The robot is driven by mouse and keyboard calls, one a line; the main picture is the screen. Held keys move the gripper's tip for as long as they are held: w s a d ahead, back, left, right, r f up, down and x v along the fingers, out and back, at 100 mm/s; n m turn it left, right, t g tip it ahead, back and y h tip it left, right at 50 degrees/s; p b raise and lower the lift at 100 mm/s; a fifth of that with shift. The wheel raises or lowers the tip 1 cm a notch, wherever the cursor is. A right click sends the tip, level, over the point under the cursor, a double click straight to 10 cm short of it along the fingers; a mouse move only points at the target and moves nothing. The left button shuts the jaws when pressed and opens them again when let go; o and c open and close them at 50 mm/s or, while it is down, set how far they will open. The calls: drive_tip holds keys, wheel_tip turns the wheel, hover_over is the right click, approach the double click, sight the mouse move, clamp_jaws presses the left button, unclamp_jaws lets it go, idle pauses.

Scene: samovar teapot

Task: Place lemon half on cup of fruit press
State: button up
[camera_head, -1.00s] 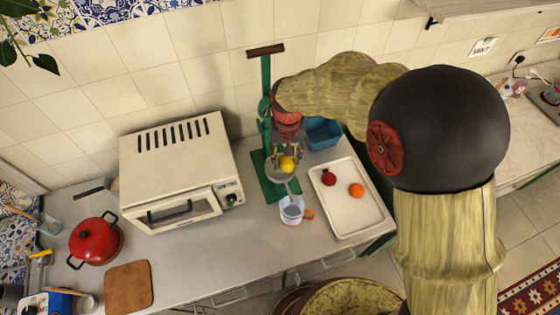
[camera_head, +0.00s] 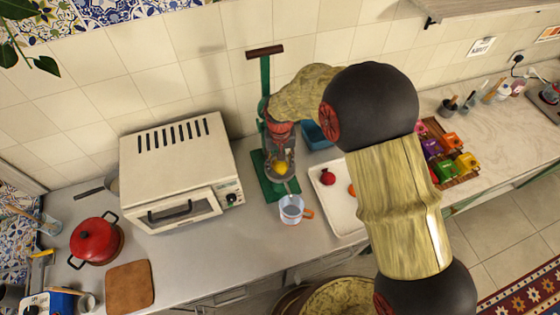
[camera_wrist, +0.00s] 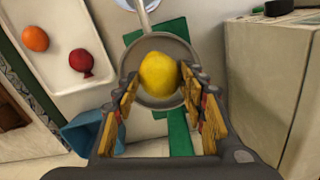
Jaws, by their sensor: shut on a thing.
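The lemon half (camera_wrist: 159,74) is yellow and sits between the fingers of my gripper (camera_wrist: 161,102) in the wrist view. My gripper is shut on it. The lemon half is over the round grey cup of the fruit press (camera_wrist: 177,50); I cannot tell whether it touches the cup. In the head view the lemon half (camera_head: 281,168) shows below my gripper (camera_head: 282,160), at the green fruit press (camera_head: 265,75) with its brown handle. The press's green base (camera_head: 272,190) stands on the counter.
A glass mug with an orange handle (camera_head: 291,210) stands in front of the press. A white toaster oven (camera_head: 175,165) is on the left. A white tray (camera_head: 340,215) with a pomegranate (camera_head: 327,178) and an orange is on the right. A blue container (camera_head: 316,136) stands behind the tray.

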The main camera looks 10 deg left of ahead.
sight(280, 163)
drive_tip(key=shift+f, duration=0.1)
drive_tip(key=o, duration=0.7)
drive_tip(key=shift+f, duration=0.1)
drive_tip(key=shift+c, duration=0.2)
drive_tip(key=o, duration=0.4)
drive_tip(key=shift+o, duration=0.4)
wheel_tip(280, 163, up, 12)
drive_tip(key=shift+r, duration=0.2)
drive_tip(key=shift+r, duration=0.1)
